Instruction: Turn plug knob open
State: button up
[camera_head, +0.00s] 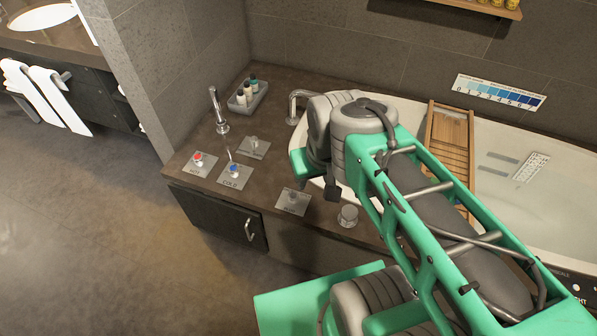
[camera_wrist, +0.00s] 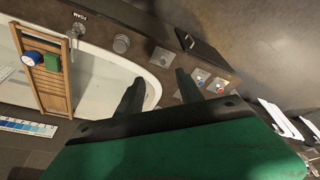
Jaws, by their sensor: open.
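A square metal plate with a small grey knob (camera_head: 293,198) sits on the brown tub deck near its front edge; its label is too small to read. A round silver knob (camera_head: 348,215) stands to its right. I cannot tell which one is the plug knob. In the wrist view the plate (camera_wrist: 161,57) and the round knob (camera_wrist: 122,43) lie beyond my fingers. My gripper (camera_wrist: 160,88) is open and empty, with its two dark fingers apart over the tub rim. In the head view my arm hides part of the tub, and one dark finger shows above the deck.
The red hot knob (camera_head: 198,158), blue cold knob (camera_head: 233,169) and another plated knob (camera_head: 254,145) are at the left of the deck. A tall spout (camera_head: 219,112) and a bottle tray (camera_head: 248,98) stand behind. A wooden rack (camera_head: 447,145) spans the tub.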

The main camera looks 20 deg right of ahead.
jog(key=shift+o, duration=1.2)
jog(key=w+f+n+g+b, duration=0.1)
jog(key=w+f+n+b, duration=0.4)
jog(key=w+f+b, duration=0.5)
notch_tip(320, 180, down, 3)
jog(key=shift+f+b, duration=0.1)
jog(key=shift+b, duration=0.65)
jog(key=n+g+b, duration=0.2)
jog(key=n+b, duration=0.4)
jog(key=b, duration=0.3)
send_over(293, 195)
notch_tip(293, 195, down, 16)
jog(key=shift+s+d+f, duration=0.1)
jog(key=shift+s+f, duration=0.05)
jog(key=shift+n, duration=0.3)
notch_tip(293, 195, down, 8)
jog(key=shift+r+b, duration=0.15)
jog(key=shift+b, duration=0.45)
grip_shut()
